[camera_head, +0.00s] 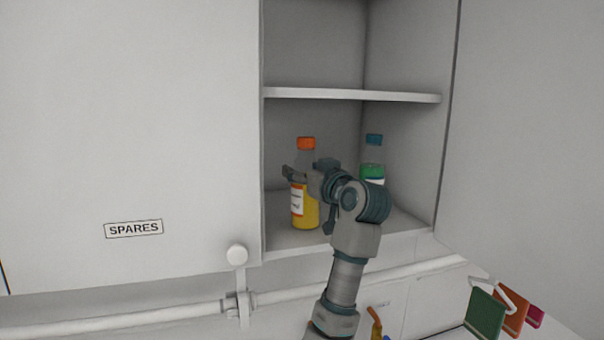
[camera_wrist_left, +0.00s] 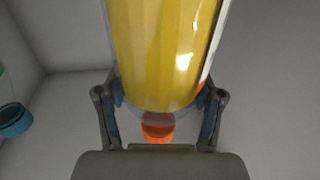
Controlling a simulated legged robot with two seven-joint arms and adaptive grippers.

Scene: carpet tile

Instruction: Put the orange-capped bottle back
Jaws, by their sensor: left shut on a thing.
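The orange-capped bottle (camera_head: 305,213), with yellow contents and a white label, is upright inside the open cabinet, at the left of its lower compartment. My left gripper (camera_head: 302,176) is shut on it around its upper part, below the cap. In the left wrist view the bottle (camera_wrist_left: 166,50) fills the middle between the two fingers (camera_wrist_left: 158,110), with its orange cap (camera_wrist_left: 158,128) near the palm. The bottle's base is at or just above the cabinet floor; I cannot tell whether it touches. My right gripper is not in view.
A blue-capped bottle (camera_head: 373,172) with a green band stands behind and right of my gripper; its blue cap (camera_wrist_left: 14,120) shows in the left wrist view. A shelf (camera_head: 350,95) is above. A closed door marked SPARES (camera_head: 134,229) is left. A pipe (camera_head: 130,318) runs below.

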